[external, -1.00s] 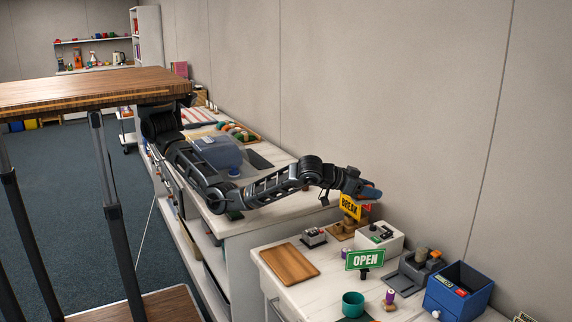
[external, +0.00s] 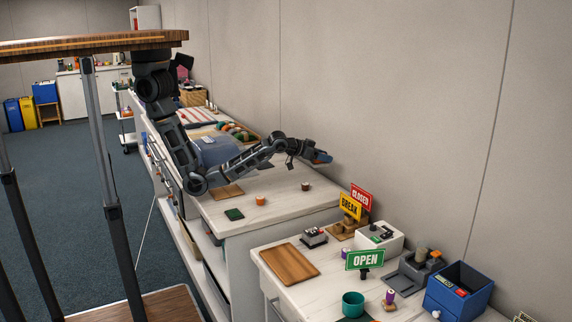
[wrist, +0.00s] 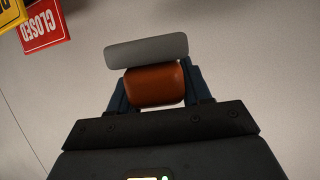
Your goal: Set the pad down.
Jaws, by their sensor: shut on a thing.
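My gripper (external: 322,157) is shut on the pad, with blue fingers on either side of it. In the wrist view the pad has an orange-brown body (wrist: 154,86) and a flat grey strip (wrist: 146,50) along its far edge. My gripper shows there too (wrist: 155,92). In the external view the gripper is raised near the wall, over the back right part of the far white counter (external: 285,211). The pad is too small to make out clearly there.
On the far counter lie a brown mat (external: 227,192), a green square (external: 234,214), and small orange (external: 260,201) and brown (external: 306,187) pieces, with bare surface between them. BREAK (external: 350,206) and CLOSED (external: 361,196) signs stand on the near counter, right of the gripper.

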